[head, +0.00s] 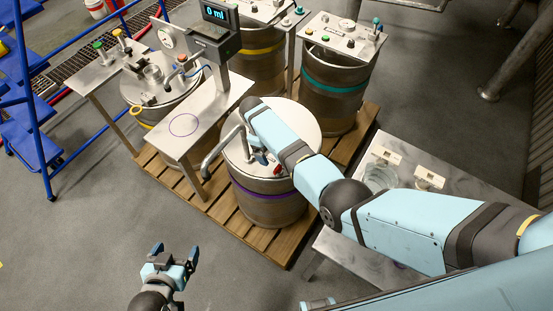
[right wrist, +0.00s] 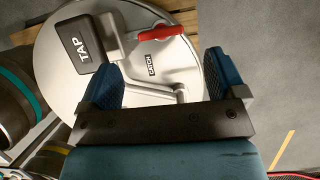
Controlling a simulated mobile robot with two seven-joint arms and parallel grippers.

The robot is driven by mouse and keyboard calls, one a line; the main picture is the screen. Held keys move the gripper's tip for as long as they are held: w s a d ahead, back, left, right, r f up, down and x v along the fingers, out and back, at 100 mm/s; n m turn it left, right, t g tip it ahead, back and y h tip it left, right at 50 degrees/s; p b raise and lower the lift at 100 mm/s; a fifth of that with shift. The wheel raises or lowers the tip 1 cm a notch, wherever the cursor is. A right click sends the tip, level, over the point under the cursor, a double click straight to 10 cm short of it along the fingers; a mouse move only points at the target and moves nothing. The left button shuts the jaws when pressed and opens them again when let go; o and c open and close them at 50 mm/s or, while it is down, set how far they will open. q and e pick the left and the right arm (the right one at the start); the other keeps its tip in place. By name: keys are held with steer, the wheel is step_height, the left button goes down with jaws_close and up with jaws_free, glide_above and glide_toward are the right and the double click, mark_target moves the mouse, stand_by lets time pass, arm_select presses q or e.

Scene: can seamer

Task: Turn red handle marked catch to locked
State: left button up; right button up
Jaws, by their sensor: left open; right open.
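The red handle (right wrist: 160,33) sits on the light round lid of a keg in the right wrist view. It lies roughly crosswise, next to a black label reading CATCH (right wrist: 150,66). A bit of red (head: 262,160) also shows on the keg with the purple band in the head view. My right gripper (right wrist: 163,62) is open over the lid, its blue-padded fingers apart, with the handle beyond the fingertips and nothing between them. In the head view my right arm largely hides that gripper. My left gripper (head: 176,254) is open and empty above the floor at the bottom.
A dark block marked TAP (right wrist: 83,48) stands left of the handle. The purple-banded keg (head: 268,203) stands on a wooden pallet (head: 212,209) with several other kegs. A metal table with a display (head: 220,15) is close on the left; another metal table (head: 345,248) lies under my right arm.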

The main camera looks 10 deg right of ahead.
steer(key=v, duration=0.6)
steer(key=shift+r, duration=0.35)
steer(key=shift+w+a, duration=0.1)
steer(key=shift+a, duration=0.05)
